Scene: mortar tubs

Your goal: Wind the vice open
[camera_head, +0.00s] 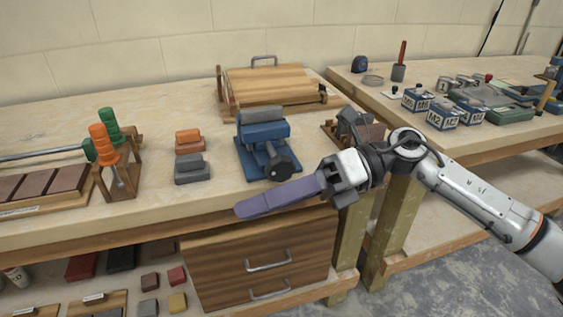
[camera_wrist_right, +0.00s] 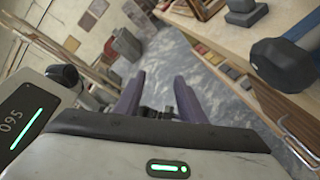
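The blue vice (camera_head: 262,132) stands on the workbench near its front edge. Its dark round handle (camera_head: 279,168) faces the front and also shows large at the right of the right wrist view (camera_wrist_right: 283,65). My right gripper (camera_head: 242,209) has purple fingers and is in front of the vice, below the handle and apart from it, pointing left. In the right wrist view (camera_wrist_right: 160,85) its two fingers stand apart with nothing between them. The vice's jaws are small in the head view, and their gap is hard to tell. My left gripper is not in view.
Left of the vice are grey (camera_head: 191,170) and orange (camera_head: 189,140) blocks and a wooden screwdriver rack (camera_head: 118,180). A wooden fixture (camera_head: 362,130) stands to its right, a wooden board (camera_head: 268,86) behind. A drawer unit (camera_head: 255,262) is below the bench.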

